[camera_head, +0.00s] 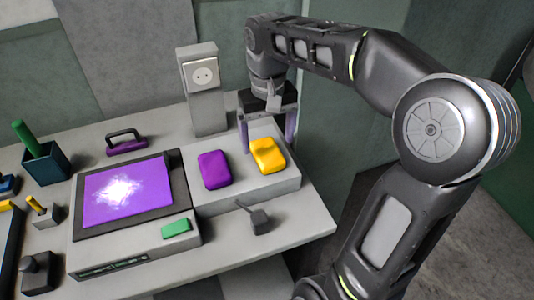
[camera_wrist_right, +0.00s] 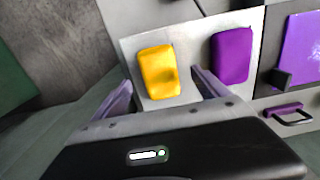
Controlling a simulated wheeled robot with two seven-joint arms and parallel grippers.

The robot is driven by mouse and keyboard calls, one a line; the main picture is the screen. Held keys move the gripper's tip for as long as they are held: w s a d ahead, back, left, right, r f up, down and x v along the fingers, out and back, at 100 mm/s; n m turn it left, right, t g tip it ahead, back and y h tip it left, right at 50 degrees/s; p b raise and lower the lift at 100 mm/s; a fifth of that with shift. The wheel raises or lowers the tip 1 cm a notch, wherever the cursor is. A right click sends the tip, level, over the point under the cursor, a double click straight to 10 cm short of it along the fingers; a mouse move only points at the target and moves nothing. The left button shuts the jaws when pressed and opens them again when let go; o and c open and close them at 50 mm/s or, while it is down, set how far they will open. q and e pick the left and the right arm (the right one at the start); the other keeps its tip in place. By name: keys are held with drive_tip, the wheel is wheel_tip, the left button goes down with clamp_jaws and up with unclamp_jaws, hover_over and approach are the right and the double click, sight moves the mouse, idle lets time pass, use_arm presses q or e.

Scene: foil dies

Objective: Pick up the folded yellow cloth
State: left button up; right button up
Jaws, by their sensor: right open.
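The folded yellow cloth (camera_head: 267,156) lies on the right part of a raised light-grey block in the head view. It also shows in the right wrist view (camera_wrist_right: 158,72), ahead of my fingers and a little left of the middle between them. My right gripper (camera_head: 268,140) is open and empty, with its two purple fingers apart just behind the cloth. In the right wrist view the fingers of my right gripper (camera_wrist_right: 166,88) point toward the block. A gap to the cloth seems to remain, but its size is hard to tell. My left gripper is out of view.
A folded purple cloth (camera_head: 214,169) lies left of the yellow one on the grey block (camera_head: 236,199). A purple-lit panel (camera_head: 100,207) with a green piece (camera_head: 176,228) is further left. A socket post (camera_head: 204,92) stands behind. The table's right edge is close to the block.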

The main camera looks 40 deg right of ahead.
sight(268, 152)
wheel_tip(268, 152, down, 5)
drive_tip(key=shift+f, duration=0.1)
idle(0.6)
drive_tip(key=shift+c, duration=0.4)
drive_tip(key=c, duration=1.4)
wheel_tip(268, 152, up, 7)
wheel_tip(268, 152, up, 3)
drive_tip(key=shift+r+p, duration=0.1)
drive_tip(key=shift+p, duration=0.95)
